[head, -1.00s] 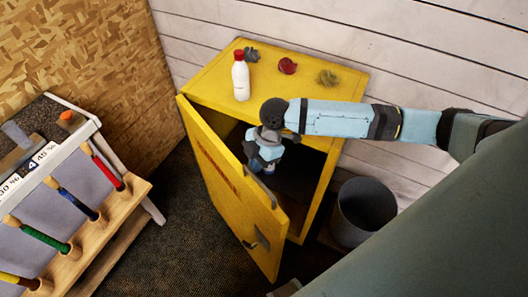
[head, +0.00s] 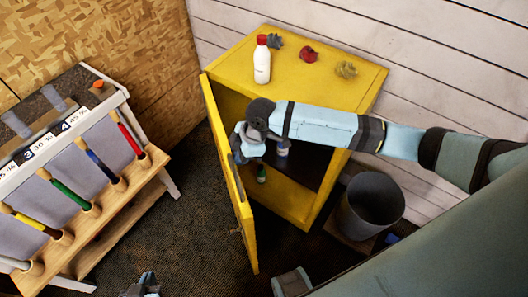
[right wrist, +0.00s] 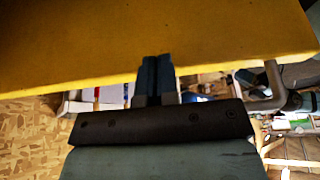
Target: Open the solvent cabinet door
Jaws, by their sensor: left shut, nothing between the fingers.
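The solvent cabinet (head: 305,205) is yellow, and its door (head: 222,150) stands wide open, swung to the left, with its edge towards me. A dark handle (head: 238,180) is on the door's outer face. My right arm reaches across the opening; its wrist is at the door's inner side. In the right wrist view my right gripper (right wrist: 156,74) has its fingers together against a yellow panel, nothing seen between them. In the head view its fingertips are hidden. My left gripper (head: 144,286) is at the bottom edge, shut and empty, away from the cabinet.
A red-capped white bottle (head: 262,60) and several small crumpled pieces are on the cabinet top. A green bottle (head: 261,173) and a pale can (head: 282,149) show inside. A dark bin (head: 371,205) stands right of the cabinet.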

